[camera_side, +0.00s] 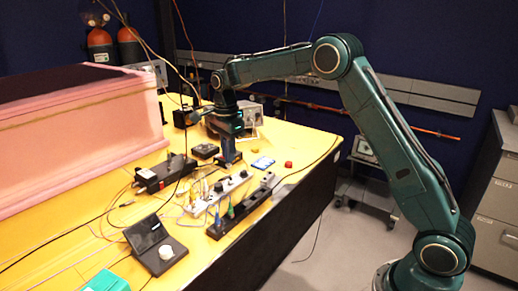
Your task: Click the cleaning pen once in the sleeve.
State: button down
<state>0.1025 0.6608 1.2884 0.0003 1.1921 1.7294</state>
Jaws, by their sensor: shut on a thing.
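My gripper (230,160) points down over the yellow table, right of a small black box. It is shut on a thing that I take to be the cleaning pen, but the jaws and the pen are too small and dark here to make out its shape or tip. I cannot pick out the sleeve, nor tell whether the pen is inside it or touching it.
A pink foam enclosure (80,130) fills the left. Near my gripper are the black box (206,151), a blue card (262,163) and a red cap (288,165). Power strips (241,208) with cables and a black screen device (155,240) stand in front.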

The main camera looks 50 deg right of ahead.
jog(key=shift+r, duration=0.75)
jog(key=shift+s, duration=0.1)
